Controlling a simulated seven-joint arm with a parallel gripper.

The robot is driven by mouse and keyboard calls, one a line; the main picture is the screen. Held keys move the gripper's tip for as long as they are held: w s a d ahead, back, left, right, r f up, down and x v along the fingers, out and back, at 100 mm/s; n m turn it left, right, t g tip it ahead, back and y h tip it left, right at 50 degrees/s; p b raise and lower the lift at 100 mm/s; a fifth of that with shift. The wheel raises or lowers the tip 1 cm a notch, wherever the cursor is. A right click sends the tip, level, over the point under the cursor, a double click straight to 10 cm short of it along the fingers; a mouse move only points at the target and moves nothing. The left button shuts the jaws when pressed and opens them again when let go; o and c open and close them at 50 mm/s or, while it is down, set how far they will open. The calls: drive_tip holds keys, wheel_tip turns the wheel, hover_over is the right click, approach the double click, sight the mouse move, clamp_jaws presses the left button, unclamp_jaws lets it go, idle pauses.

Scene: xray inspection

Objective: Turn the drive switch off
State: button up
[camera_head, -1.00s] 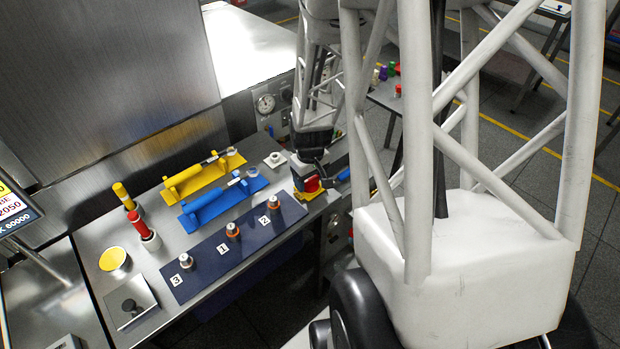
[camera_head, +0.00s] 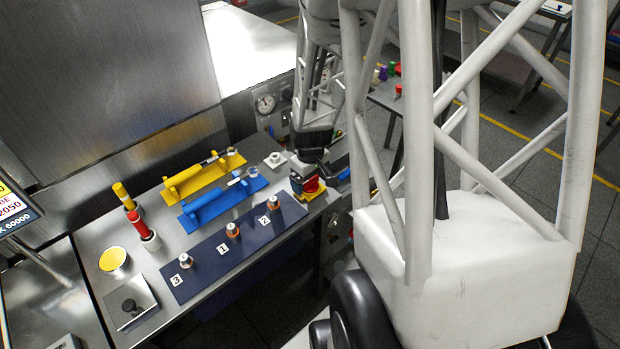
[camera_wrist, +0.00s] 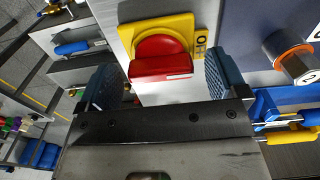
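The drive switch is a red rotary knob (camera_wrist: 160,58) with a raised bar handle on a yellow plate (camera_wrist: 128,32). In the head view the red knob (camera_head: 312,186) sits at the right end of the steel bench, partly hidden by my wrist. My gripper (camera_wrist: 160,82) is open, with one blue-padded finger on each side of the red bar. Gaps show between the bar and both pads. In the head view my gripper (camera_head: 308,182) is at the switch, its fingers mostly hidden.
A dark blue panel (camera_head: 205,257) with three numbered knobs lies beside the switch. Blue (camera_head: 216,205) and yellow (camera_head: 197,178) handled fixtures stand behind it. A small white-topped part (camera_head: 275,160) is near my wrist. The bench's front edge is close to the switch.

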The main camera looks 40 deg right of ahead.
drive_tip(key=shift+r, duration=3.95)
drive_tip(key=shift+w+a+r, duration=0.1)
drive_tip(key=shift+a+r, duration=0.3)
drive_tip(key=s+a+r+t, duration=0.1)
drive_tip(key=s+a+r, duration=0.1)
drive_tip(key=a+r, duration=1.05)
drive_tip(key=s+a+r+t, duration=0.1)
drive_tip(key=s+a+r, duration=0.7)
drive_tip(key=a, duration=0.3)
drive_tip(key=shift+s+a+t, duration=0.3)
drive_tip(key=shift+s+a, duration=0.1)
drive_tip(key=shift+s, duration=0.45)
